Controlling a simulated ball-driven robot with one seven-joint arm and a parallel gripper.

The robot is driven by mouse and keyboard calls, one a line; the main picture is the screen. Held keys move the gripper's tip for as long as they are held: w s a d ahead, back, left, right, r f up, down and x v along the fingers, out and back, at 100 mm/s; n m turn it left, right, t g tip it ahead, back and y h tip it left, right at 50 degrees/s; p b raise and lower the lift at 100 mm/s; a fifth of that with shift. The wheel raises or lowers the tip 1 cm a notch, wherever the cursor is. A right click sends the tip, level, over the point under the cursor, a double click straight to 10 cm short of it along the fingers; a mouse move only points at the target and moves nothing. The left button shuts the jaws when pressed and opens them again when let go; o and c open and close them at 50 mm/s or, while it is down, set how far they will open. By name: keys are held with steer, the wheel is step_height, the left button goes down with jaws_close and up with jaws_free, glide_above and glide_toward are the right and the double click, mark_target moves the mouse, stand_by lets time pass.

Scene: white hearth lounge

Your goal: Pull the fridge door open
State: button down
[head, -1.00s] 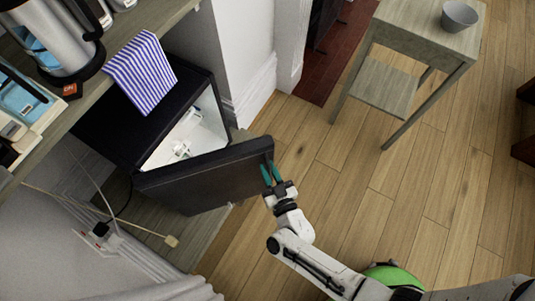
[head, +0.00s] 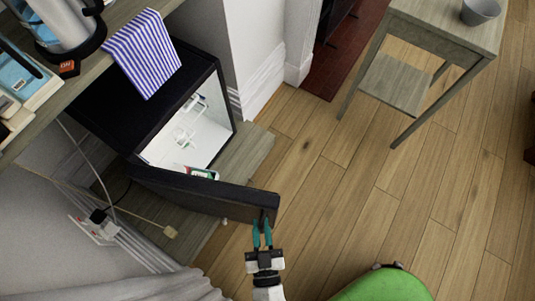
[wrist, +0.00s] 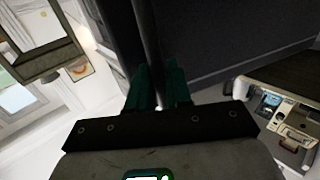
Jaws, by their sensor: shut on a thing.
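The small black fridge (head: 150,98) stands under the counter at the left. Its door (head: 196,192) is swung well open, and the white interior shows with a few small items inside. My gripper (head: 262,232) is at the door's free end, its green fingers shut on the handle. In the wrist view the green fingers (wrist: 158,88) close around a dark vertical bar, the handle (wrist: 147,45), beside the dark door face (wrist: 220,40). The exact contact is partly hidden by the fingers.
A wooden counter (head: 95,75) with a striped cloth (head: 141,52) overhangs the fridge. Cables and a power strip (head: 95,230) lie at the lower left. A side table (head: 440,40) with a grey bowl (head: 480,11) stands at the right. The wooden floor (head: 340,190) between is clear.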

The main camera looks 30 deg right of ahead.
steer(key=s+a+b, duration=0.2)
steer(key=a, duration=0.3)
steer(key=shift+s+a, duration=0.3)
steer(key=shift+r, duration=0.15)
steer(key=c, duration=1.2)
jaws_free()
steer(key=shift+w, duration=0.1)
steer(key=shift+c, duration=0.2)
steer(key=b+v, duration=0.1)
steer(key=v, duration=1)
